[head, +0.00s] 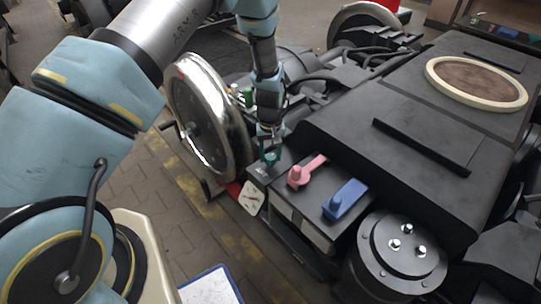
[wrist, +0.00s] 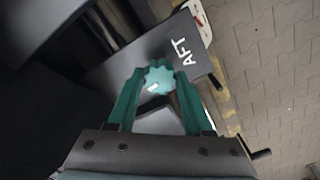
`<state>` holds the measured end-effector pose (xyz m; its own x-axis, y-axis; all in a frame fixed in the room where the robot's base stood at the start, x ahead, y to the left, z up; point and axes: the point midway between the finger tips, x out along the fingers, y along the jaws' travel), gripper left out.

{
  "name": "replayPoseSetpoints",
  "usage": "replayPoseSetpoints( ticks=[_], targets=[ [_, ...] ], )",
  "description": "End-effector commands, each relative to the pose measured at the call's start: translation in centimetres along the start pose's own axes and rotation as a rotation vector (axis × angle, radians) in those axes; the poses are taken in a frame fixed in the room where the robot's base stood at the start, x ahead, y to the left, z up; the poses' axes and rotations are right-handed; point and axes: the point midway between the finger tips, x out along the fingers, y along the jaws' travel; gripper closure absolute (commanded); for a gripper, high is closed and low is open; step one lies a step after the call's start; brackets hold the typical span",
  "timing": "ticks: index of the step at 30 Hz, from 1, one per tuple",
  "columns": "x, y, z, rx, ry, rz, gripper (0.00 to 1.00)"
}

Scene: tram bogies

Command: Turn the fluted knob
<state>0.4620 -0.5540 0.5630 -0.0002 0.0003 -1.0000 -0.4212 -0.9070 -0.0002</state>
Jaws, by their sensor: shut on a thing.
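The fluted knob (wrist: 159,79) is small, round and teal with a scalloped edge and a pale mark on its face. It sits on a dark grey panel marked AFT (wrist: 185,52). My gripper (wrist: 160,77) has its two teal fingers on either side of the knob, shut on it. In the head view my gripper (head: 270,154) points down at the panel end beside the big wheel. There the knob is hard to tell from the teal fingers.
A pink lever (head: 300,176) and a blue lever (head: 343,202) stand on the same box, to the right of my gripper. A shiny wheel (head: 207,118) stands close on the left. A dark round cap with bolts (head: 404,250) is at the lower right.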

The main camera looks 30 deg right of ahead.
Motion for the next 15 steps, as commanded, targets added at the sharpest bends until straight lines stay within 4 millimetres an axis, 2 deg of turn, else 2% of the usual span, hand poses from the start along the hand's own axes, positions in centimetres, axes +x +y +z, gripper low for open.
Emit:
replayPoseSetpoints(
  ticks=[6, 15],
  targets=[
    [0.06, -0.13, -0.11, 0.113, 0.001, -0.001, 1.0],
    [0.02, -0.09, -0.11, 0.186, 0.001, 0.0, 1.0]
  ],
)
